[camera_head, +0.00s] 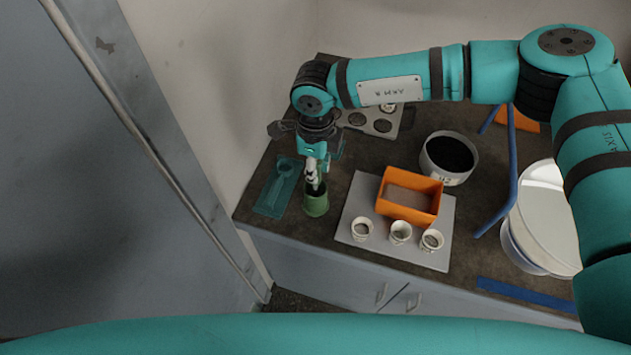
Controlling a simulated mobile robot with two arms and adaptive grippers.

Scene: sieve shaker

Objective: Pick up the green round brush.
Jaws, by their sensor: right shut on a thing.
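The green round brush (316,204) shows as a green, roughly cylindrical body near the left end of the dark counter, with a pale upper part above it. My right gripper (314,174) is directly above it, pointing down, and is shut on the brush. The fingers and wrist hide part of its top. I cannot tell whether its lower end touches the counter. My left gripper is not in view.
A teal tray (268,207) lies just left of the brush. To the right, a grey board (347,229) carries an orange box (407,214) and small cups (362,228). A dark-filled pot (436,176) and a large white round vessel (545,222) stand farther right.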

